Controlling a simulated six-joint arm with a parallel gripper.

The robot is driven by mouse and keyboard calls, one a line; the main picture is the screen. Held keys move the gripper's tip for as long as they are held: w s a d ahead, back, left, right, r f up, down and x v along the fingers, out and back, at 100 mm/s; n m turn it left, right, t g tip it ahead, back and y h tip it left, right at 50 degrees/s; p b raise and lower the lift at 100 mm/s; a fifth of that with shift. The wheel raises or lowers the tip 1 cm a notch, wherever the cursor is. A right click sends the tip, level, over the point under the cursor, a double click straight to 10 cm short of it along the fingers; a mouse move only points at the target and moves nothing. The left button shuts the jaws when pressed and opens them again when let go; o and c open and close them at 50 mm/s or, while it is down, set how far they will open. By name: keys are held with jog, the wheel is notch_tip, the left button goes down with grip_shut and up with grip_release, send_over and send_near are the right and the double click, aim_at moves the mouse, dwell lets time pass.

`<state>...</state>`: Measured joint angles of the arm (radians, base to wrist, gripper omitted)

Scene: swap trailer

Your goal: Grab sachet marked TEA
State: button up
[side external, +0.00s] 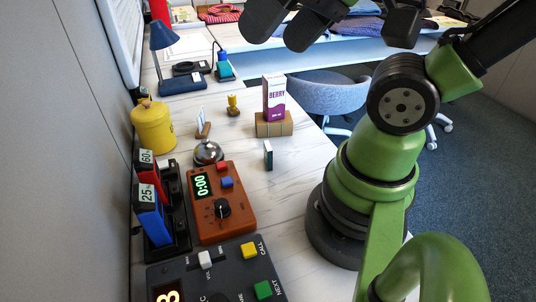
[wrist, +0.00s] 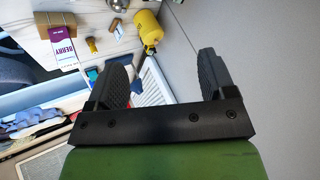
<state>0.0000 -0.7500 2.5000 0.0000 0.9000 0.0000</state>
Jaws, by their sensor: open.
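No marking that reads TEA is legible in either view. A small upright packet (side external: 268,154), dark with a pale edge, stands on the white desk (side external: 292,172) in the side view, to the right of the bell. Its face is too small and edge-on to read. A purple and white carton marked BERRY (side external: 274,98) stands on a wooden block (side external: 274,124) behind it; the carton also shows in the wrist view (wrist: 63,48). My gripper (side external: 287,28) is open and empty, high above the desk; in the wrist view its fingers (wrist: 163,68) are wide apart.
A yellow canister (side external: 153,126) and blue lamp (side external: 168,60) are near the wall. Bare desk surrounds the small packet.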

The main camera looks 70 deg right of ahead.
jog(key=shift+w, duration=0.1)
jog(key=n+g+h, duration=0.2)
jog(key=n+g, duration=0.5)
jog(key=n, duration=0.4)
send_over(268, 145)
notch_tip(268, 145, down, 20)
jog(key=shift+a+f, duration=0.1)
jog(key=f, duration=0.3)
jog(key=shift+s+f+n, duration=0.2)
jog(key=shift+f+n, duration=0.1)
jog(key=shift+f, duration=0.1)
jog(key=shift+w+f, duration=0.2)
jog(key=shift+f, duration=3)
jog(key=c, duration=1)
